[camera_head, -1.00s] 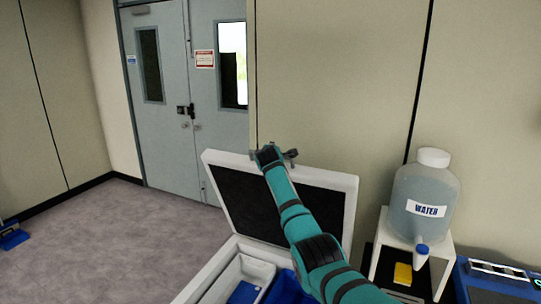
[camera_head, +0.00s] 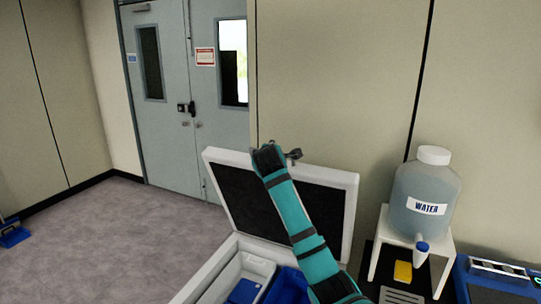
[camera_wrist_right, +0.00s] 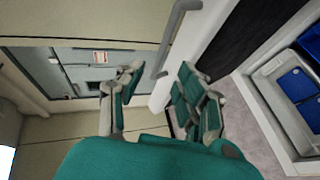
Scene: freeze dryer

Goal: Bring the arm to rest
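My right arm (camera_head: 292,215), teal with dark bands, reaches up from the bottom edge in the head view, in front of an open chest lid (camera_head: 330,205). Its far end is near the lid's top edge, where the fingers are hard to make out. In the right wrist view my right gripper (camera_wrist_right: 160,95) has its two teal and grey fingers spread apart, with nothing held between them. A grey bar handle (camera_wrist_right: 173,42) shows beyond the fingers, apparently clear of them. My left gripper is not in view.
The chest (camera_head: 212,272) below the lid holds blue-and-white containers. A water jug (camera_head: 425,190) stands on a white stand (camera_head: 446,255) at the right, beside a yellow item (camera_head: 403,272) and a blue device (camera_head: 490,280). Grey doors (camera_head: 170,95) are behind; the floor at left is mostly clear.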

